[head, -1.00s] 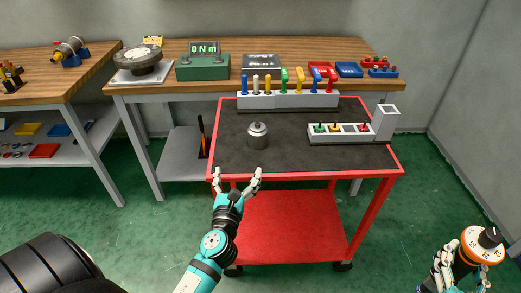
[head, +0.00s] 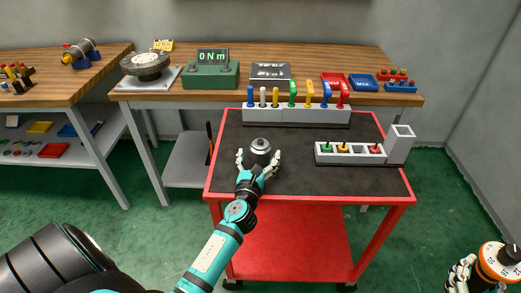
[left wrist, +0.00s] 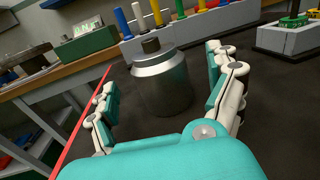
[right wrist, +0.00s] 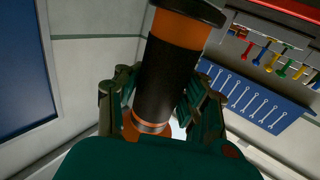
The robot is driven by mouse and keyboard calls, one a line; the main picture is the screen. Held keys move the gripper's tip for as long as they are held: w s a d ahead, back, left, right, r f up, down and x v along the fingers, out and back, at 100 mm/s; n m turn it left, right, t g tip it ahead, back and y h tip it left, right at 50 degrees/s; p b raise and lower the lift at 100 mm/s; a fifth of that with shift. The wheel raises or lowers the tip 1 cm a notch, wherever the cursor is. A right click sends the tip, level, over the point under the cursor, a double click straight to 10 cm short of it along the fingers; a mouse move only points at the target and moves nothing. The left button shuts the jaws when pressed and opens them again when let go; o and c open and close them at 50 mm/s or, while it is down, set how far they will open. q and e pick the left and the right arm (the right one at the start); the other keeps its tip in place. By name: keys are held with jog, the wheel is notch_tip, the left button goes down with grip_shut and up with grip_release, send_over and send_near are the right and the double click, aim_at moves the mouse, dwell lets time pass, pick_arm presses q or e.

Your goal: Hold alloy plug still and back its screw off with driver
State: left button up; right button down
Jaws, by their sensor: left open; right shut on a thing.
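The alloy plug (head: 261,148) is a silver cylinder with a dark knob on top, upright on the cart's black mat. It shows large in the left wrist view (left wrist: 162,82). My left gripper (head: 258,160) is open, its fingers reaching to either side of the plug; in the left wrist view a gap shows between the fingers and the plug. My right gripper (head: 474,275) is shut on an orange and black tool (head: 497,262), off to the right of the cart. In the right wrist view the tool (right wrist: 168,80) stands between the fingers. Its working tip is hidden.
The red cart (head: 300,194) carries a grey rack of coloured-handled tools (head: 297,114) at the back and a grey block with small coloured pieces (head: 348,154) at right. A wooden bench behind holds a green "0 Nm" meter (head: 211,73). The cart's front right is clear.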

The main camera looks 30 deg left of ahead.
aim_at(258, 157)
pick_arm(q)
jog(key=shift+x, duration=1.55)
jog(key=shift+r, duration=0.1)
jog(key=shift+c, duration=0.3)
jog(key=c, duration=1.6)
jog(key=shift+o, duration=0.2)
